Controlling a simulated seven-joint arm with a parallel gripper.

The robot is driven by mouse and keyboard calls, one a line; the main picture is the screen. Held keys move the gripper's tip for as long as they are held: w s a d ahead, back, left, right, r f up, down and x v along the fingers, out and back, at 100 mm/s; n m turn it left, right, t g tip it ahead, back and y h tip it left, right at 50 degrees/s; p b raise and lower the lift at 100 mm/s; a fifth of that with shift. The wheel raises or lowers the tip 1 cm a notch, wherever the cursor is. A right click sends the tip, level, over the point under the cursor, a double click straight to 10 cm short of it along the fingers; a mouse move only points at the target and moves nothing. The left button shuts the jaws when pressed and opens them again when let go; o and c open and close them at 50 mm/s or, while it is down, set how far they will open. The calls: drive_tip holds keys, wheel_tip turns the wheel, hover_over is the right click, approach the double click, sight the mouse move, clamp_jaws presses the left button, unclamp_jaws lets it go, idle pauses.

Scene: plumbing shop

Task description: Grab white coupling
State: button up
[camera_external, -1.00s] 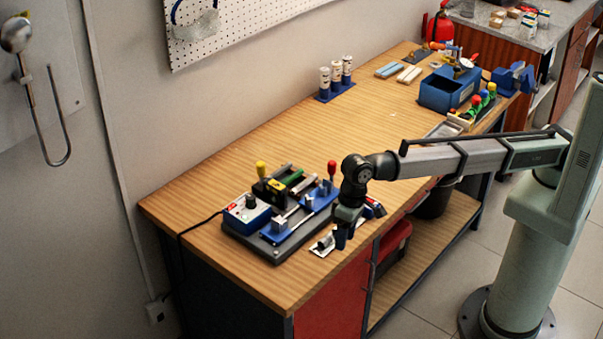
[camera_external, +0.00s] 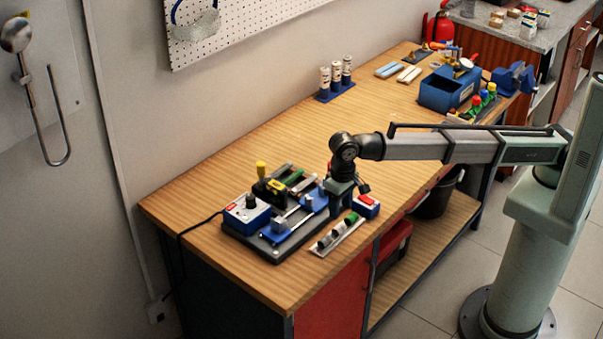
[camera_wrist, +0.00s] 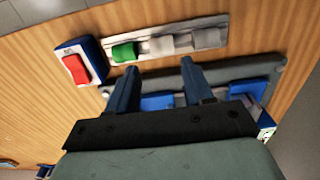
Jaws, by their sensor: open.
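A pale strip holder (camera_external: 320,250) lies near the front edge of the bench. It also shows in the wrist view (camera_wrist: 143,60), with a green coupling (camera_wrist: 124,52), a whitish coupling (camera_wrist: 162,45) and a pale grey piece (camera_wrist: 206,38) along it.
A dark fixture board (camera_external: 275,250) with blue clamps and a yellow-knobbed part is close beside my gripper. A blue box with a red switch (camera_external: 366,206) stands at the strip's far end. Bare bench (camera_external: 290,140) lies behind the fixture.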

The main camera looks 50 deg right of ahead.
sight(339, 226)
drive_tip(key=shift+s+a+f, duration=0.1)
drive_tip(key=shift+a+f, duration=0.05)
drive_tip(key=shift+f, duration=3.05)
drive_tip(key=c, duration=0.8)
